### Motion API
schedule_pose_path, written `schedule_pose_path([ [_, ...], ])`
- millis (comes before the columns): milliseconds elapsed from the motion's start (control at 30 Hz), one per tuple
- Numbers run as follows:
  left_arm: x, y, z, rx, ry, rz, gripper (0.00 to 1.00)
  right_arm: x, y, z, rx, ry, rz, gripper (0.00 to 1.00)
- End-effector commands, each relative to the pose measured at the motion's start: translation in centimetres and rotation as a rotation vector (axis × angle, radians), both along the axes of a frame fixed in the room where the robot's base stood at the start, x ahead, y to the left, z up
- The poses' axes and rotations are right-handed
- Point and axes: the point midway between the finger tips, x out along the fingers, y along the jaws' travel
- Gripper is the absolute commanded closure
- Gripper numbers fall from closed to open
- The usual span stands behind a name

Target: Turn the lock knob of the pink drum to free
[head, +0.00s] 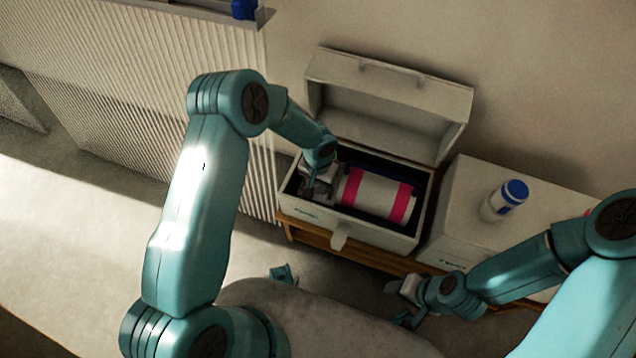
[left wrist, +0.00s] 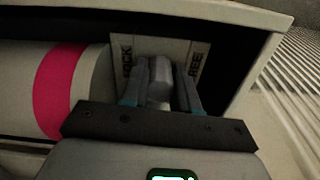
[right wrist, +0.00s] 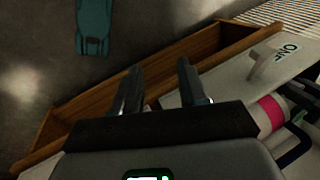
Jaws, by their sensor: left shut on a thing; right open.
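The pink drum (head: 375,194), white with pink bands, lies on its side in an open white box (head: 385,234). It also shows in the left wrist view (left wrist: 60,90), with a plate at its end lettered LOCK on the left and FREE on the right. My left gripper (head: 318,182) is at the drum's left end, shut on the grey lock knob (left wrist: 160,92). The knob stands between the two words; its exact setting is hard to tell. My right gripper (head: 402,292) is open and empty in front of the box.
The box's lid (head: 388,105) stands open behind it. The box rests on a wooden bench (head: 365,255). To the right, a closed white box (head: 465,215) carries a blue-capped bottle (head: 505,200). A ribbed panel (head: 150,90) stands at left.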

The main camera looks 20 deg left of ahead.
Motion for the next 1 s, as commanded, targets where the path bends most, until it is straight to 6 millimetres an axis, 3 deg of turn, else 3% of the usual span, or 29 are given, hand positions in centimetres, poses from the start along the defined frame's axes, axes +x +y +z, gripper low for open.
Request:
schedule_pose_path([
  [367, 0.2, 0.0, -0.5, 0.0, -0.006, 0.175, 1.0, 0.0, 0.0, -3.2, 0.0, 0.0, 0.0, 0.57],
  [1000, 0.2, 0.0, -0.5, -0.002, -0.006, 0.782, 1.0, 1.5, -1.4, -10.4, -0.011, -0.027, -0.056, 0.57],
])
